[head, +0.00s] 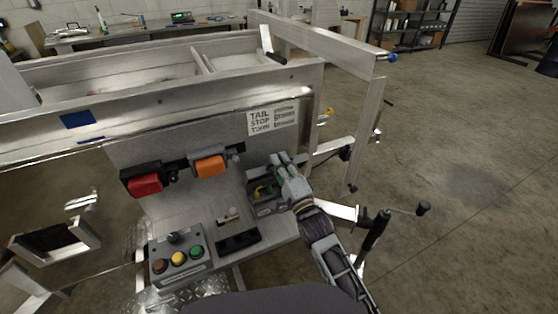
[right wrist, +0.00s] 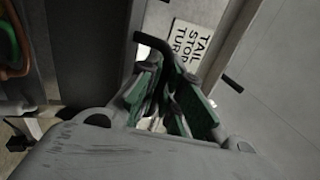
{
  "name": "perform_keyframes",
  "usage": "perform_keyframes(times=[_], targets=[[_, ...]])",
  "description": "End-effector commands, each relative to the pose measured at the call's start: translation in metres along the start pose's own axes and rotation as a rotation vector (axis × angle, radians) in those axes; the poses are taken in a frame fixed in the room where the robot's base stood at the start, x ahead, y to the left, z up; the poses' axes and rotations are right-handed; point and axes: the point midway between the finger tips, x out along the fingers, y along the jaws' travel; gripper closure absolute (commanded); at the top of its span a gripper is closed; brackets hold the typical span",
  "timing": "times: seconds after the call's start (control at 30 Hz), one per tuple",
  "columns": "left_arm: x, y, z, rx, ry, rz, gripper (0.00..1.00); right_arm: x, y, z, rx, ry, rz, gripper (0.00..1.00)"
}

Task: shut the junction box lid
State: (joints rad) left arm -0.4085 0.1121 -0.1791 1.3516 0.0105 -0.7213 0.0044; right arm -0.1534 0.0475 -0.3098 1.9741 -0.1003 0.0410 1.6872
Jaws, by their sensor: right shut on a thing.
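The grey junction box (head: 262,209) sits on the sloping metal panel, right of centre in the head view. Its inside shows, with yellow and green wiring, so it stands open. Green and brown wiring (right wrist: 10,42) also shows at the left edge of the right wrist view. My right gripper (head: 283,163) is at the right side of the box, coming in from the lower right. In the right wrist view its green-padded fingers (right wrist: 168,105) are close together. The fingers and hand mostly hide the lid, and its exact angle cannot be told. My left gripper is not in view.
A red lamp (head: 145,185) and an orange lamp (head: 210,166) are left of the box. A button box (head: 178,256) and a black switch plate (head: 238,240) are below left. A crank handle (head: 423,208) stands at right. Open floor lies farther right.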

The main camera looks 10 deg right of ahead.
Motion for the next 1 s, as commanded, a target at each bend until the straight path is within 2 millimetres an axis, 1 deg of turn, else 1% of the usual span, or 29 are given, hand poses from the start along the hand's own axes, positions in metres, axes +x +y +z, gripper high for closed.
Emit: perform_keyframes(times=[0.33,0.6,0.9,0.93,1.0], targets=[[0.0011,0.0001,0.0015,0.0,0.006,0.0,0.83,-0.0081,0.0045,0.0002,0.001,0.0,0.005,1.0],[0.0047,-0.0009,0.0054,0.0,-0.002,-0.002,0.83,-0.0096,0.0052,0.0002,0.002,-0.001,0.004,1.0],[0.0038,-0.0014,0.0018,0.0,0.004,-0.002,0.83,-0.0095,0.0052,0.0003,0.002,-0.001,0.004,1.0],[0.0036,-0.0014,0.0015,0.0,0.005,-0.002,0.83,-0.0095,0.0052,0.0003,0.001,-0.001,0.004,0.89],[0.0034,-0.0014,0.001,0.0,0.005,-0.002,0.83,-0.0095,0.0051,0.0003,0.001,-0.001,0.004,0.83]])
